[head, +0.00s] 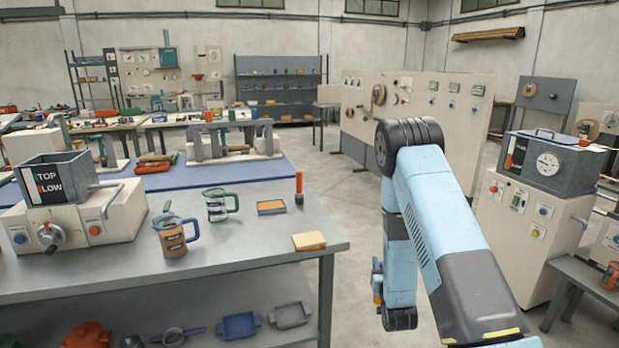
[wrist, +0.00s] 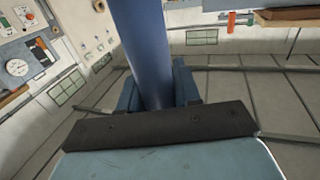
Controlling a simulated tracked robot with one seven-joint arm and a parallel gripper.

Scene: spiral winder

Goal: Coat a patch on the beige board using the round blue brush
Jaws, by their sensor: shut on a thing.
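My gripper (wrist: 155,95) is shut on a thick, smooth blue cylinder (wrist: 143,45), which looks like the handle of the round blue brush. Its bristle end is out of the wrist view. In the head view my arm hangs right of the grey table, and the gripper and brush are mostly hidden behind it. A small flat beige board (head: 309,241) lies at the table's front right corner, left of my arm and apart from it. A tan slab at the top right of the wrist view (wrist: 290,15) looks like the same board.
On the grey table (head: 250,252) stand an orange-handled tool (head: 299,187), a shallow tray with orange content (head: 271,207), a green-handled jug (head: 217,205) and a blue-handled jug (head: 173,236). A beige machine (head: 528,205) stands right of my arm. Floor shows between table and machine.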

